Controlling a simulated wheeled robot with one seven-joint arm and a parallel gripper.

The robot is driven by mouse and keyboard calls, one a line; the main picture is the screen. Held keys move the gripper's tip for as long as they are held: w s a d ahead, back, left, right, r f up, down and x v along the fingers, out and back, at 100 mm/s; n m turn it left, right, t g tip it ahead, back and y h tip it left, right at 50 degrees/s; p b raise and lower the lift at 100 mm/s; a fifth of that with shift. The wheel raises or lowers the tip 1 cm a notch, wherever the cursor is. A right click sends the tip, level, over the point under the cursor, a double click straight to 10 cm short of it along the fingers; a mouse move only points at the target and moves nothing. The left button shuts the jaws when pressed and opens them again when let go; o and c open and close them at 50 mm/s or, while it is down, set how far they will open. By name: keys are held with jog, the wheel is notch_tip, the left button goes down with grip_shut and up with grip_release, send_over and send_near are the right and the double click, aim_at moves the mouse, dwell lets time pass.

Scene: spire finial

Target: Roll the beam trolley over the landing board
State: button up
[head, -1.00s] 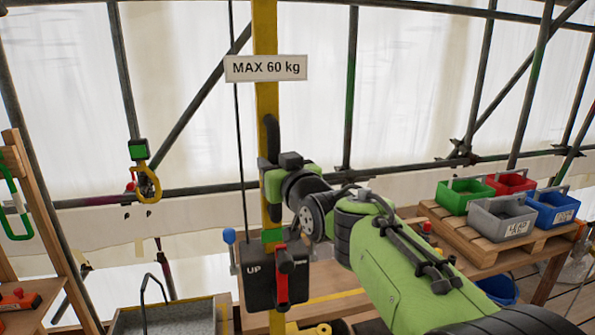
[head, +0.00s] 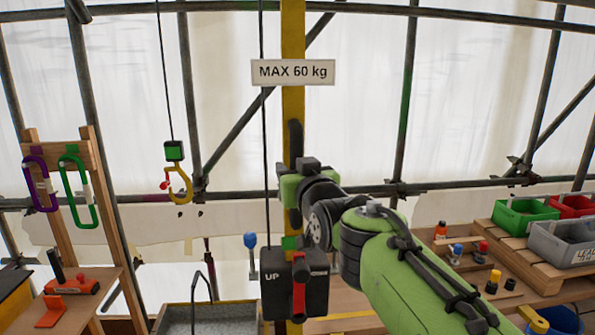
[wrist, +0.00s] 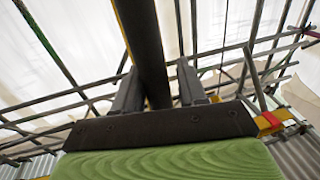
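A yellow post (head: 292,50) with a "MAX 60 kg" sign (head: 292,72) runs up out of the top of the head view. My gripper (wrist: 158,66) has a dark bar (wrist: 142,30) between its fingers, which look shut on it. This seems to be the dark handle (head: 296,136) on the post, but the contact is partly hidden. A yellow hook (head: 180,185) under a green block hangs on a cable to the left. The beam trolley itself is not visible, and I cannot make out the landing board for certain.
A dark "UP" control box (head: 276,292) with a red lever sits low on the post. A grey tray (head: 230,316) with a handle is below. A wooden rack (head: 95,165) with carabiners stands left; colored bins (head: 522,222) sit on a bench right.

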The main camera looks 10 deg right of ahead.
jog(key=shift+o, duration=0.7)
jog(key=shift+a, duration=0.15)
jog(key=s+d+b, duration=0.3)
jog(key=s, duration=1.2)
jog(key=shift+s, duration=0.2)
jog(key=shift+d, duration=0.1)
